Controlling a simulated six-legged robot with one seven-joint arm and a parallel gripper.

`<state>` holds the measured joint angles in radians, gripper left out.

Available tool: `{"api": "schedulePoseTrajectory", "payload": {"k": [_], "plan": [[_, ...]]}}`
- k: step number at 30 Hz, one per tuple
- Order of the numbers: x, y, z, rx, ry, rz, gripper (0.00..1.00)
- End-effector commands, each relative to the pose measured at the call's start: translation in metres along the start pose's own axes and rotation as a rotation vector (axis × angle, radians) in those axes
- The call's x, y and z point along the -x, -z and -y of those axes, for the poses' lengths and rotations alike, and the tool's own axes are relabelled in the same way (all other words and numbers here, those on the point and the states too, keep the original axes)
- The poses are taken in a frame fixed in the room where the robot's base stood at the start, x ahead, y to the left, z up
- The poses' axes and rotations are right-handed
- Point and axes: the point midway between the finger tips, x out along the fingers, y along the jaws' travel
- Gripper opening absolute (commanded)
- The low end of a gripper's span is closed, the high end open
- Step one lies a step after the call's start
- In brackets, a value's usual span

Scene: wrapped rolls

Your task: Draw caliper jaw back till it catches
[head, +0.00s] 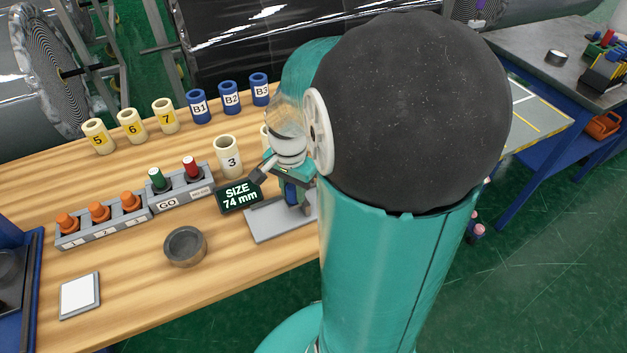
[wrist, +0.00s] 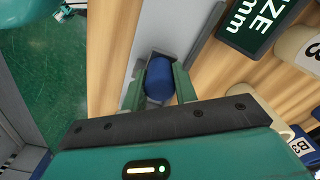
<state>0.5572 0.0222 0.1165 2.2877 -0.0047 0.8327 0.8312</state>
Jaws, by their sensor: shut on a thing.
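The caliper's grey base plate (head: 268,223) lies on the wooden bench, partly hidden behind my arm. It also shows as a pale strip in the wrist view (wrist: 165,30). A dark display (head: 238,195) beside it reads "SIZE 74 mm"; part of it shows in the wrist view (wrist: 262,22). A blue handle (wrist: 158,82) stands over the plate, between the two green fingers of my gripper (wrist: 159,84). My gripper is shut on this handle. In the head view the blue handle (head: 292,193) shows below my wrist. The caliper's jaw faces and any catch are hidden.
A cream roll marked 3 (head: 229,157) stands just behind the display. Rolls 5, 6, 7 and blue B1 (head: 198,106), B2, B3 line the back.

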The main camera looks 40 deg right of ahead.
Motion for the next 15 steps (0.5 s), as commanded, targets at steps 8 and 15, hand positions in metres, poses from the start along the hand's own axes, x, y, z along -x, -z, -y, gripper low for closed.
{"api": "schedulePoseTrajectory", "payload": {"k": [8, 15], "plan": [[0.001, -0.026, 0.018, 0.004, 0.003, 0.000, 0.00], [0.001, -0.028, 0.019, 0.004, 0.004, 0.002, 0.00]]}}
